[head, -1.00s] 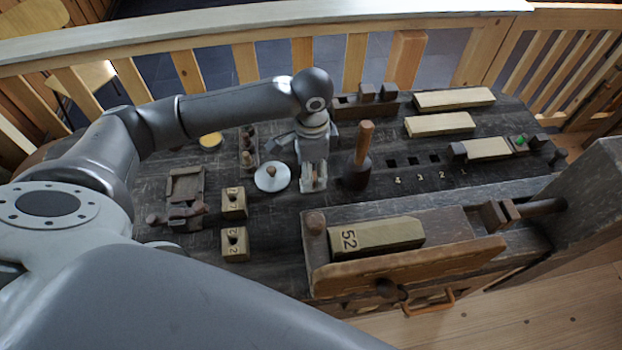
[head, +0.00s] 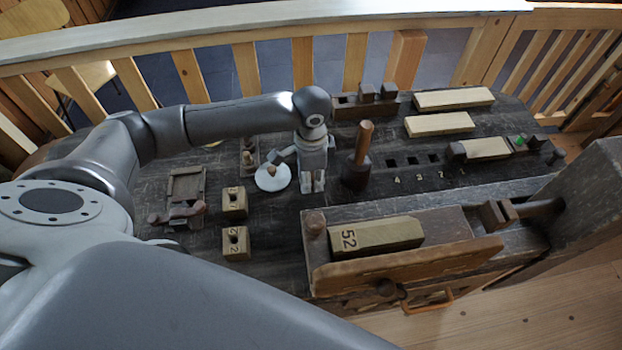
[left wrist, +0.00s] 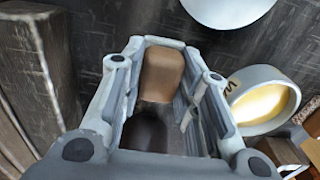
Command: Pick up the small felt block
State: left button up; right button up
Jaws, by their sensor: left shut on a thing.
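My left gripper (head: 312,187) is over the dark bench, just right of a white disc with a wooden knob (head: 272,181), its fingers pointing down. In the left wrist view, the fingers (left wrist: 155,85) are closed around a small brown block with rounded corners (left wrist: 162,73), which I take for the felt block. A dark shape lies below it between the fingers. In the head view the fingers hide the block. My right gripper is not in view.
A wooden mallet (head: 361,163) stands close to the right of my left gripper. Two numbered blocks (head: 235,202) (head: 235,243) stand to the left. A vise holding a block marked 52 (head: 375,238) is in front. In the left wrist view, a pale ring with yellow inside (left wrist: 262,100) is near the fingers.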

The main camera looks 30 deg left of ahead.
pick_arm(q)
notch_tip(320, 180, up, 10)
jog(key=shift+r+b, duration=0.1)
jog(key=shift+b, duration=0.3)
jog(key=o, duration=0.4)
jog(key=c, duration=0.4)
